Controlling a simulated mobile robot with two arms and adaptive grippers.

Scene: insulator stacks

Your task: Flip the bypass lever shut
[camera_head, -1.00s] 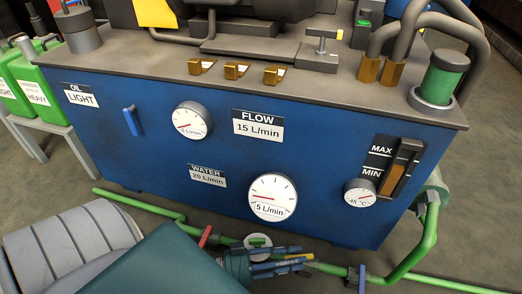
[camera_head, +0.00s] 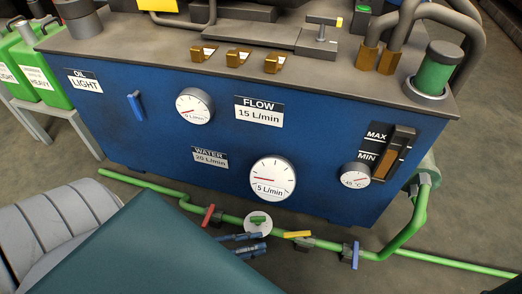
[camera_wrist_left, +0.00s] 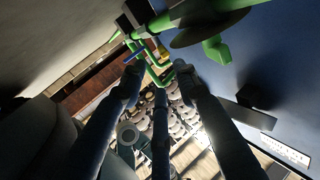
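Several levers sit along the green pipe (camera_head: 400,243) in front of the blue tank: a red one (camera_head: 208,215), a green one on a white disc (camera_head: 258,221), a yellow one (camera_head: 297,234) and a blue one (camera_head: 355,254). I cannot read which is the bypass lever. The yellow lever lies roughly along the pipe; the red and blue ones stand across it. My left gripper (camera_head: 245,245) is beside the pipe, just left of the yellow lever and apart from it. Its fingers are spread and empty in the left wrist view (camera_wrist_left: 160,85). My right gripper is not in view.
The blue tank (camera_head: 110,130) with dials and labels stands behind the pipe. A small blue handle (camera_head: 135,105) is on its front. Green cans (camera_head: 33,70) stand on a stand at left. Floor right of the pipe is clear.

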